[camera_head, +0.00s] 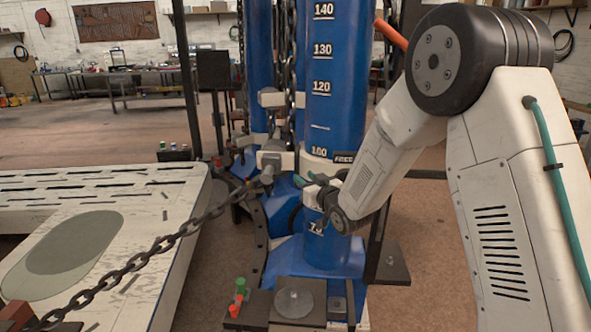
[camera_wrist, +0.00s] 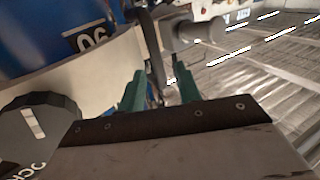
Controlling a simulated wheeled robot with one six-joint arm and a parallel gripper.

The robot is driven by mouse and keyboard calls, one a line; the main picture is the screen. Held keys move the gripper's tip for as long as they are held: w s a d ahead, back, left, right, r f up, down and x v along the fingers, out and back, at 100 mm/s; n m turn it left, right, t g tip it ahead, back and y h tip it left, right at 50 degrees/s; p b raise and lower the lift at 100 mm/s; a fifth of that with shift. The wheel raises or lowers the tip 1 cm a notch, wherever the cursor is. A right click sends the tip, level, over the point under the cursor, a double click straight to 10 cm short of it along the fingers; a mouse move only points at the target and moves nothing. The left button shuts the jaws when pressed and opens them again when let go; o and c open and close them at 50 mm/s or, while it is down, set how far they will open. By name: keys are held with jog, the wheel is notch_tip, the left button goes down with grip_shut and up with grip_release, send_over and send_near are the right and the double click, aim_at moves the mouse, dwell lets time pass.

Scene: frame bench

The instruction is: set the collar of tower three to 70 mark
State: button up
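The nearest blue tower (camera_head: 338,90) carries white marks from 140 down to 100, with a partly hidden mark starting with 7 lower down. Its pale collar (camera_head: 316,165) sits just below the 100 mark; in the wrist view the collar (camera_wrist: 105,62) lies beside an upside-down 90 label. A dark knob (camera_wrist: 38,125) with partly visible lettering is on the collar. My gripper (camera_head: 318,181) is at the collar's front left. In the wrist view its green fingers (camera_wrist: 162,92) stand apart, with a dark curved piece between or just beyond them; contact is unclear.
A chain (camera_head: 165,245) runs from the tower hardware to the lower left, over a pale slotted bench (camera_head: 150,235). Another blue tower (camera_head: 259,70) stands behind. A block with red and green buttons (camera_head: 239,290) is by the tower's foot.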

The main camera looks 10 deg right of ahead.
aim_at(298, 171)
jog(key=x, duration=0.7)
jog(key=shift+w+d, duration=0.1)
jog(key=shift+d, duration=0.2)
grip_shut()
